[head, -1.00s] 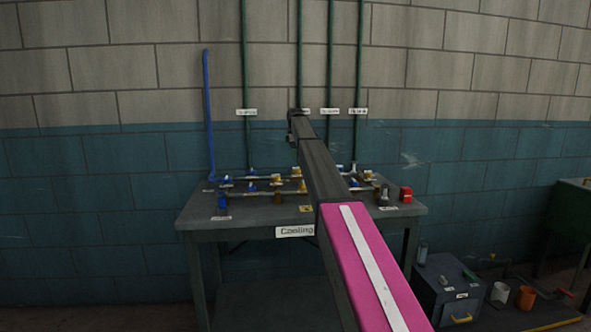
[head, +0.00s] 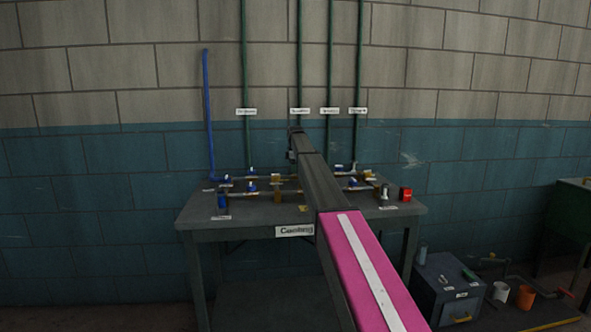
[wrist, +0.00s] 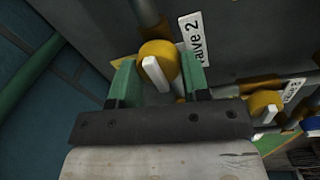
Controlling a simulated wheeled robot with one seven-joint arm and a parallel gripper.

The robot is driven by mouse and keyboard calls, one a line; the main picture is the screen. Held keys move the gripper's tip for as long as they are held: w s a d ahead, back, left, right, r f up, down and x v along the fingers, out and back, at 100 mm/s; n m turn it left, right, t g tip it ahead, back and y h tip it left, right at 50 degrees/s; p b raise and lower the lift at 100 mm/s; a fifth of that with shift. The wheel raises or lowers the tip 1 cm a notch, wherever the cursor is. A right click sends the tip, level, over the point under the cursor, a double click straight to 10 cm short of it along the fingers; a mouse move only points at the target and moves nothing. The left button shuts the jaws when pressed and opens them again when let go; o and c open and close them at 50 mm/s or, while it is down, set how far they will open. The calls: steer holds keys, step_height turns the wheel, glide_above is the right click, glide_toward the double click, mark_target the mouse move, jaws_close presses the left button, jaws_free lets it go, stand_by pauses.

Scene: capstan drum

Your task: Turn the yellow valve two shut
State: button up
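In the wrist view, a round yellow valve (wrist: 165,53) with a white bar handle (wrist: 156,74) sits on a pipe beside a white label reading "Valve 2" (wrist: 190,40). My gripper (wrist: 158,78) is open, with one green finger on each side of the valve and its handle. There is a gap on both sides, so the fingers do not look closed on it. In the head view my gripper is hard to make out behind the dark arm, and this valve seems hidden there.
A second yellow valve (wrist: 265,103) with its own label is at the right in the wrist view. The grey bench (head: 250,229) carries several pipes, blue valves (head: 222,201) and a red box (head: 405,194). A grey cabinet (head: 440,300) stands at right.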

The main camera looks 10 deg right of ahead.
steer(key=shift+m, duration=0.4)
steer(key=m, duration=0.3)
steer(key=shift+w+m, duration=0.1)
steer(key=shift+m, duration=0.2)
steer(key=m, duration=0.4)
steer(key=shift+w+m+h, duration=0.1)
steer(key=shift+m+h, duration=0.2)
steer(key=m, duration=0.4)
steer(key=shift+g, duration=0.3)
steer(key=shift+d+m, duration=0.15)
steer(key=shift+m, duration=2.35)
steer(key=o, duration=0.9)
steer(key=shift+o, duration=0.2)
steer(key=shift+r, duration=0.1)
